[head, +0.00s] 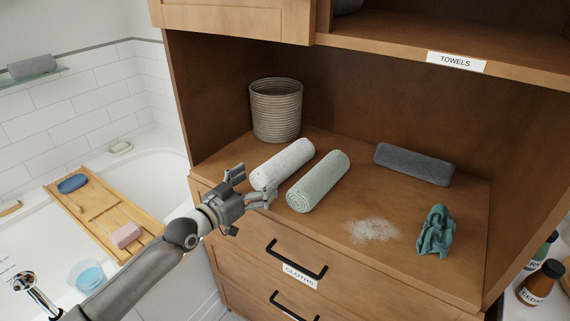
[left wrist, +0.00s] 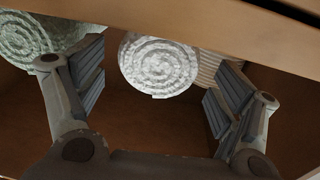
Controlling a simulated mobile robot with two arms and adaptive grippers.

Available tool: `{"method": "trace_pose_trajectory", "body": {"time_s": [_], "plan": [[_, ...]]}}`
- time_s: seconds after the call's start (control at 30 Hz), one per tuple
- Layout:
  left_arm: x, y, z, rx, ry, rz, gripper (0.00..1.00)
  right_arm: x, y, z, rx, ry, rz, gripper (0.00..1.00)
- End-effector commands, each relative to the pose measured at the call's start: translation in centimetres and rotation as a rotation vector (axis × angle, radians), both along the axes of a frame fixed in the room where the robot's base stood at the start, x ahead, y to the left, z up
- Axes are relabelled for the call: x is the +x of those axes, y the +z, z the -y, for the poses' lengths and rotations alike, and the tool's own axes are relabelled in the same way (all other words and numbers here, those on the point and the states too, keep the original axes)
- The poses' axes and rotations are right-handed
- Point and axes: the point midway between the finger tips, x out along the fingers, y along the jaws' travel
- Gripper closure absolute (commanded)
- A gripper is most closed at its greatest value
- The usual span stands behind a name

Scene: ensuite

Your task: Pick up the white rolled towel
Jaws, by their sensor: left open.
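The white rolled towel (head: 284,160) lies on the wooden cabinet's counter, left of a light green rolled towel (head: 320,180). In the left wrist view the white towel's spiral end (left wrist: 158,64) shows between my fingers, and the green towel (left wrist: 30,38) is at upper left, partly behind a finger. My left gripper (head: 253,184) is open at the near end of the white towel, its fingers spread to either side. It also shows open and empty in the left wrist view (left wrist: 158,85). I cannot tell whether a finger touches a towel. My right gripper is not in view.
A ribbed basket (head: 276,110) stands behind the white towel. A dark grey rolled towel (head: 413,164), a crumpled teal cloth (head: 436,231) and a white powdery patch (head: 372,230) are to the right. Drawers with black handles (head: 296,258) are below. A bathtub with a wooden tray (head: 103,208) is at left.

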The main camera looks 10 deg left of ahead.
Motion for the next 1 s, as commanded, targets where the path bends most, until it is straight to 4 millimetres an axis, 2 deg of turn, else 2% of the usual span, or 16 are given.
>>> {"method": "trace_pose_trajectory", "body": {"time_s": [0.4,0.7,1.0], "plan": [[4.3,0.0,2.2,-0.001,0.000,0.000,0.13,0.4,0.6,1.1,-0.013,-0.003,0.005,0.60],[4.7,-0.1,2.4,0.000,0.000,-0.001,0.13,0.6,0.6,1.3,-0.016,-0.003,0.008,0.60],[4.7,-0.1,2.4,0.000,0.000,-0.001,0.50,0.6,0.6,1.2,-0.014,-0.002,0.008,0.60]]}}
